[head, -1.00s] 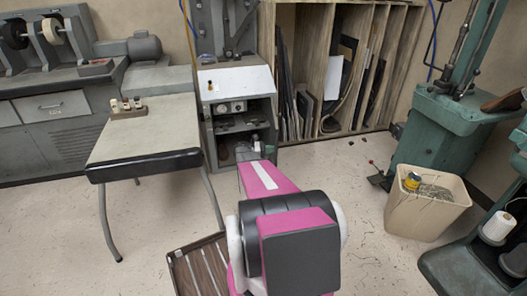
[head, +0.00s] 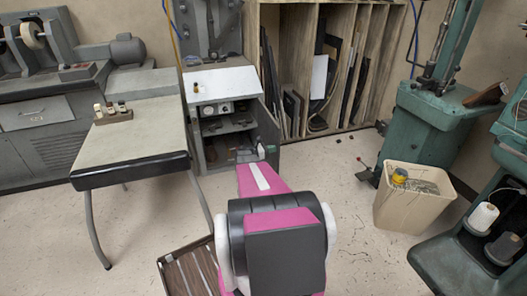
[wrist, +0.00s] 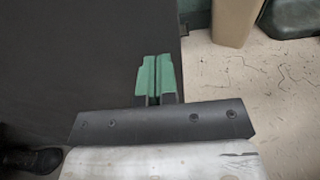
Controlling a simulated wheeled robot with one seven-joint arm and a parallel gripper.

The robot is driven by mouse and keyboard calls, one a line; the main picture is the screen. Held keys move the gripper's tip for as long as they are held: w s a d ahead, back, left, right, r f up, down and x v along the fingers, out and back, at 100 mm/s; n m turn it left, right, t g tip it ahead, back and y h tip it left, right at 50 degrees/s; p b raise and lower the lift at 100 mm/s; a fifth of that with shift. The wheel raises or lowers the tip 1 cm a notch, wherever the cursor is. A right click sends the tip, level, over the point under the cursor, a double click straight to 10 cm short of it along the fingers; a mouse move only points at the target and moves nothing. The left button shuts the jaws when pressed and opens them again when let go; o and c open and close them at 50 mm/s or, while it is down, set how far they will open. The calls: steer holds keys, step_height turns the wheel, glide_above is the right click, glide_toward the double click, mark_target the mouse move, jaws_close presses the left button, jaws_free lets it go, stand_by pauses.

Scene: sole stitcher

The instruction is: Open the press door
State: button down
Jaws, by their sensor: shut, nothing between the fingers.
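The press (head: 218,84) is the grey machine at the back centre, with a white sloped top and a cabinet below. Its cabinet interior (head: 222,130) shows, with shelves and small items. The door (head: 268,122) stands swung out at the cabinet's right side. My gripper (head: 264,151) is low in front of the door, partly hidden by my pink arm. In the wrist view, my gripper's green fingers (wrist: 155,76) are shut with nothing between them. They overlap the right edge of a dark panel, apparently the door (wrist: 85,50); I cannot tell whether they touch it.
A table (head: 130,172) with a small rack stands left of the press. A slatted wooden piece (head: 190,270) lies low at front left. A beige bin (head: 412,205) and green machine (head: 430,135) are at the right.

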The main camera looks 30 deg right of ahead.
steer(key=s+d+n+t, duration=0.2)
steer(key=d+t, duration=0.3)
steer(key=d, duration=1.1)
steer(key=shift+s+n+h, duration=0.3)
steer(key=shift+n, duration=0.3)
steer(key=shift+a, duration=0.1)
steer(key=s+a, duration=0.2)
steer(key=a, duration=1.1)
steer(key=shift+s+a, duration=0.35)
steer(key=shift+s, duration=0.05)
steer(key=s+a+r+m+y, duration=0.4)
steer(key=s+a+m+y, duration=0.1)
steer(key=a, duration=1.2)
steer(key=s+a+r+m+y, duration=0.4)
steer(key=a+m+y, duration=0.3)
steer(key=a, duration=1)
steer(key=s+a+r+m+y, duration=0.4)
steer(key=s+a+m+y, duration=0.1)
steer(key=a, duration=1.3)
steer(key=shift+s+r+m+y, duration=0.25)
steer(key=shift+s+m+y, duration=0.1)
steer(key=shift+m+y, duration=0.2)
steer(key=shift+d, duration=0.1)
